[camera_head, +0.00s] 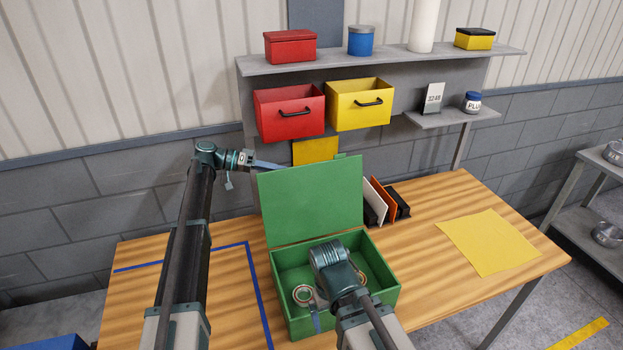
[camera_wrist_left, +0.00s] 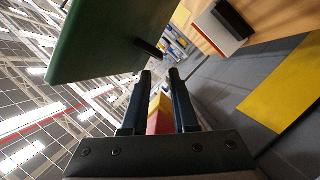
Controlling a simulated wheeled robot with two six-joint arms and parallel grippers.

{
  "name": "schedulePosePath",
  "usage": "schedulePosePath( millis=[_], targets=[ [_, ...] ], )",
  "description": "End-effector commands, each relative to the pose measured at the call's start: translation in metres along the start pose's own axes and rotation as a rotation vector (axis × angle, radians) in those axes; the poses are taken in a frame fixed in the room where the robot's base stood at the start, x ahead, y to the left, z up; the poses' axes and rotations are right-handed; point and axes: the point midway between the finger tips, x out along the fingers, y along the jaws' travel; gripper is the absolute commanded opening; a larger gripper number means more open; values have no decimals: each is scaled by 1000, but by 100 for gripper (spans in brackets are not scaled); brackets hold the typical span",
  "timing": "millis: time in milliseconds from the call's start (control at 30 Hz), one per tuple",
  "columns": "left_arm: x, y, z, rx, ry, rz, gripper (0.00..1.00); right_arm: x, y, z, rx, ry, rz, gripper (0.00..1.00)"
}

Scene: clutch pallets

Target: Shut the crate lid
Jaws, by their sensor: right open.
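The green crate (camera_head: 296,328) stands on the wooden table, its lid (camera_head: 312,200) raised nearly upright at the back. Round metallic-looking items (camera_head: 302,294) lie inside. My left gripper (camera_head: 277,166) is at the lid's upper left edge, apparently behind it; its fingertips are partly hidden in the head view. In the left wrist view its fingers (camera_wrist_left: 160,74) are apart with nothing between them, beside the green lid (camera_wrist_left: 105,40). A dark tab (camera_wrist_left: 148,48) shows near the lid's edge there; contact is unclear. My right gripper (camera_head: 316,312) is open, pointing down over the crate, partly hidden by its wrist.
Upright panels or books (camera_head: 382,201) stand just right of the lid. A yellow sheet (camera_head: 488,243) lies on the table's right. A red bin (camera_head: 289,112) and a yellow bin (camera_head: 360,105) hang behind, under a shelf (camera_head: 385,60). Blue tape (camera_head: 258,290) marks the table left of the crate.

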Motion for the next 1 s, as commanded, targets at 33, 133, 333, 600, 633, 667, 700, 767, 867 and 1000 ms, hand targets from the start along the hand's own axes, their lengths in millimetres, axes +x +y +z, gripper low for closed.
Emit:
schedulePosePath(
  millis=[33, 133, 333, 600, 633, 667, 700, 767, 867, 1000],
  targets=[
    [14, -1, 3, 1, -2, 2, 27, 6, -1, 0, 0, 0, 0, 100],
    [35, -1, 3, 1, -2, 2, 27, 11, -1, -1, 1, 0, 0, 100],
    [70, -1, 2, 0, 0, 1, 27, 20, -2, -1, 1, 0, 0, 100],
    [96, -1, 0, 0, 0, 0, 27, 25, -2, -1, 1, 0, 0, 100],
    [97, 0, 0, 0, 0, 0, 27, 26, -2, -2, 1, 0, 0, 100],
    [98, 0, 0, 0, 0, 0, 27, 26, -2, -2, 1, 0, 0, 100],
    [99, 0, 0, 0, 0, 0, 27, 26, -2, -2, 1, 0, 0, 100],
    [100, 0, 0, 0, 0, 0, 27, 26, -2, -2, 1, 0, 0, 100],
    [100, 0, 0, 0, 0, 0, 27, 26, -2, -2, 1, 0, 0, 100],
    [100, 0, 0, 0, 1, 0, 24, 26, -2, -2, 1, 0, 0, 100]
  ],
)
